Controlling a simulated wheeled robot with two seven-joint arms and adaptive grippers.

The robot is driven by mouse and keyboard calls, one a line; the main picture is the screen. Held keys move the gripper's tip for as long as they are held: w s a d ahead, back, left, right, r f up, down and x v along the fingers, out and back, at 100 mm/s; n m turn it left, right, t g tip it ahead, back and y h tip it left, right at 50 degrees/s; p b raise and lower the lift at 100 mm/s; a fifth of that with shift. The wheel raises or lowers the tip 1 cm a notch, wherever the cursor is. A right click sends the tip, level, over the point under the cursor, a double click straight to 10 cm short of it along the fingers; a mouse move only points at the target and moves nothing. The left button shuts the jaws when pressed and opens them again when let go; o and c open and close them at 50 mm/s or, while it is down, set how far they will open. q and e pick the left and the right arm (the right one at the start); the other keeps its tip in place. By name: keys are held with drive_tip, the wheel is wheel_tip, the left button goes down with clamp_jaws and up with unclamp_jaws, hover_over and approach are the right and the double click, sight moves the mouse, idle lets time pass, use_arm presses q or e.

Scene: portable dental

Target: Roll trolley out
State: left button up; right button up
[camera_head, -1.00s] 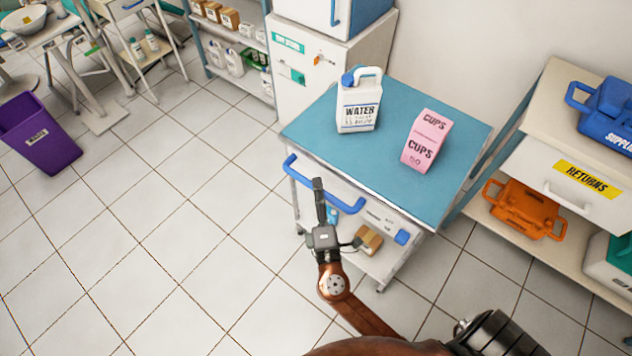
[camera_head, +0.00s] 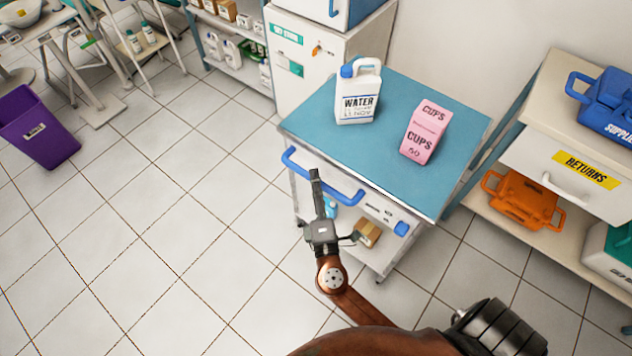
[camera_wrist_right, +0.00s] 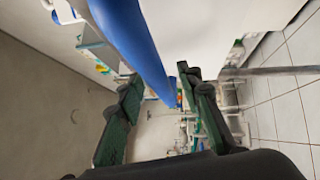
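The trolley (camera_head: 378,166) has a blue top, a pale body and a blue bar handle (camera_head: 345,192) along its front. A white water jug (camera_head: 357,108) and a pink cups box (camera_head: 426,142) stand on top. My right gripper (camera_head: 316,188) is at the front, over the handle's middle in the head view. In the right wrist view, its two fingers (camera_wrist_right: 162,98) are spread apart, with the blue handle (camera_wrist_right: 135,42) running in the space between them. Contact cannot be told. My left gripper is not in view.
A white cabinet (camera_head: 300,75) stands behind the trolley's left. A shelf unit with a returns drawer (camera_head: 556,170) and an orange case (camera_head: 522,202) stands close on the right. A purple bin (camera_head: 40,135) is at far left. The tiled floor (camera_head: 150,235) front left is clear.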

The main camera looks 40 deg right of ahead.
drive_tip(key=v, duration=1.2)
idle(0.4)
